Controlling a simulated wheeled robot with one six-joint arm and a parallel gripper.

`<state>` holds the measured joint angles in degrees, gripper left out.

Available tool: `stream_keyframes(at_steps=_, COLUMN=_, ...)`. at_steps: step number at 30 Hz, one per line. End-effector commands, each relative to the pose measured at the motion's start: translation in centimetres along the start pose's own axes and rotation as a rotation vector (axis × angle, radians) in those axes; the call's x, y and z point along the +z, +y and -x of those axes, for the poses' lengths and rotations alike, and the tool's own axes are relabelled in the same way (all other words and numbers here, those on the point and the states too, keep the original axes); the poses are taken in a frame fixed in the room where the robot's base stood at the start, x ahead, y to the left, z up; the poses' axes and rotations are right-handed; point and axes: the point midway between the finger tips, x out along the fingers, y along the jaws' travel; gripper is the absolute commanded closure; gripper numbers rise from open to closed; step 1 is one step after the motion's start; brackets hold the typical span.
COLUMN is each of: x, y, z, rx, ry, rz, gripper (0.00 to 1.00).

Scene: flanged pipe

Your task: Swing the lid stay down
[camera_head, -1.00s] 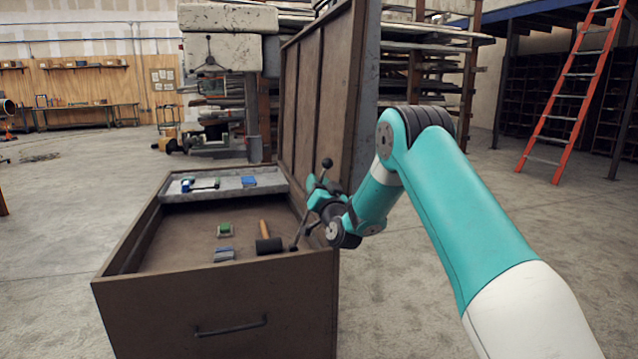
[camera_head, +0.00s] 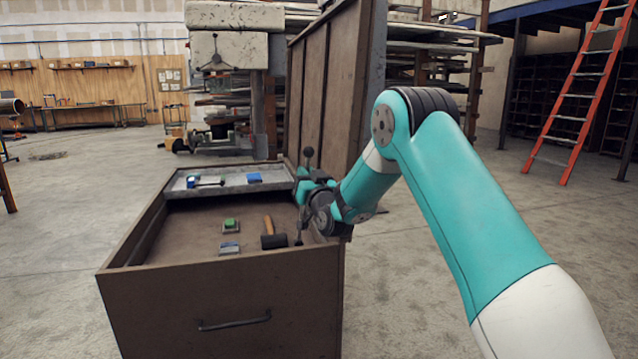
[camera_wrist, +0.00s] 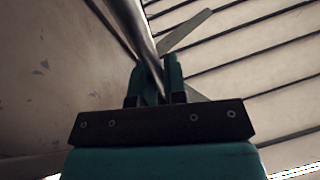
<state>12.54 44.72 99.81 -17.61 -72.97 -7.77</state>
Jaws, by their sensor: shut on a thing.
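The lid stay (camera_head: 308,154) is a dark rod with a ball knob at its top, standing nearly upright at the right side of the open chest (camera_head: 220,300). My gripper (camera_head: 308,181) is shut on the rod below the knob; the arm hides much of the rod's middle. In the wrist view the rod (camera_wrist: 136,28) runs from the top left down between the teal fingers of my gripper (camera_wrist: 155,82). The brown lid (camera_head: 338,95) stands raised behind the gripper.
A grey tray (camera_head: 225,187) with small blue items lies across the chest's far end. A mallet (camera_head: 272,237), a green-topped item (camera_head: 231,225) and a blue-grey item (camera_head: 229,248) lie on the chest floor.

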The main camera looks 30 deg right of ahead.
Motion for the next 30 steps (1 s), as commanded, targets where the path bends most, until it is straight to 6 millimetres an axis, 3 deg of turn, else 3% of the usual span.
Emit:
stream_keyframes(at_steps=18, x=4.1, y=-11.0, z=-0.9, rx=-0.181, ry=-0.110, rz=0.544, gripper=1.00)
stream_keyframes(at_steps=30, x=8.5, y=-15.7, z=-0.5, rx=-0.281, ry=-0.177, rz=0.859, gripper=1.00)
